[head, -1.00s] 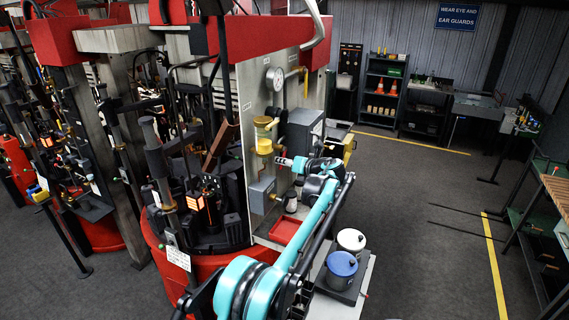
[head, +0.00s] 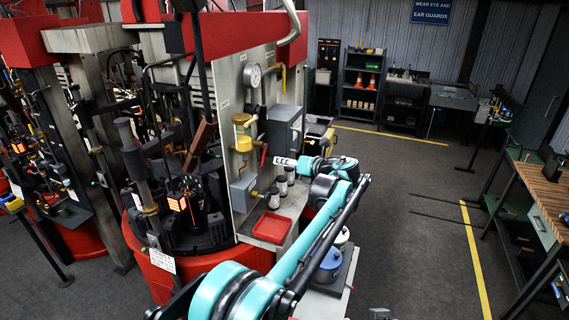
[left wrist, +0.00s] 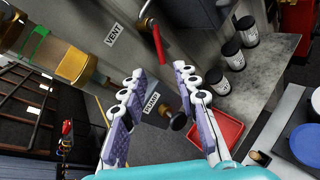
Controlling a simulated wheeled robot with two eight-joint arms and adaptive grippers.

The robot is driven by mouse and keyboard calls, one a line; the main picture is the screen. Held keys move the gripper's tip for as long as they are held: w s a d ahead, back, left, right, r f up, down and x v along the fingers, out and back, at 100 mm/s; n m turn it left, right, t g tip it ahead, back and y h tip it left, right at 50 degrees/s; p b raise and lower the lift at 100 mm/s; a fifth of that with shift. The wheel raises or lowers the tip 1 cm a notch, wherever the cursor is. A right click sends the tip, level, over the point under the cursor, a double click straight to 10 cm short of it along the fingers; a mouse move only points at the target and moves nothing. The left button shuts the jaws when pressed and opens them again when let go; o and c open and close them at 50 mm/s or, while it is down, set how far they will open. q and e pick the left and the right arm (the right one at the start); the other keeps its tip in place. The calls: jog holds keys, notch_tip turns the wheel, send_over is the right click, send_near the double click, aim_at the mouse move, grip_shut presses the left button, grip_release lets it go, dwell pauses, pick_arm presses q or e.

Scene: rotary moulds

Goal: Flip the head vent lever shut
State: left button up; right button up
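The red vent lever (left wrist: 159,45) hangs downward from a brass fitting beside the VENT label (left wrist: 114,34) in the left wrist view. In the head view the lever (head: 264,154) shows as a small red bar on the grey panel (head: 238,175). My left gripper (left wrist: 158,74) is open and empty, its two fingers apart. The lever's lower end lies between and ahead of the fingertips in that view; I see no contact. In the head view the left gripper (head: 284,162) is just right of the lever. My right gripper is not in view.
A brass-and-yellow glass cup (head: 242,143) and a grey box (head: 284,127) flank the lever. Open floor lies to the right.

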aim_at(263, 156)
pick_arm(q)
jog(key=c, duration=0.5)
jog(key=shift+w+f+n+b, duration=0.1)
jog(key=shift+f+n+b, duration=0.15)
jog(key=shift+n, duration=0.35)
grip_shut()
jog(key=w+a+f+n+h, duration=0.4)
jog(key=w+a+n, duration=0.2)
jog(key=n, duration=0.8)
jog(key=shift+w+f+n+t+h+b, duration=0.25)
jog(key=shift+w+h+b, duration=0.2)
jog(key=shift+w, duration=0.6)
jog(key=shift+w+d, duration=0.1)
jog(key=shift+r, duration=0.15)
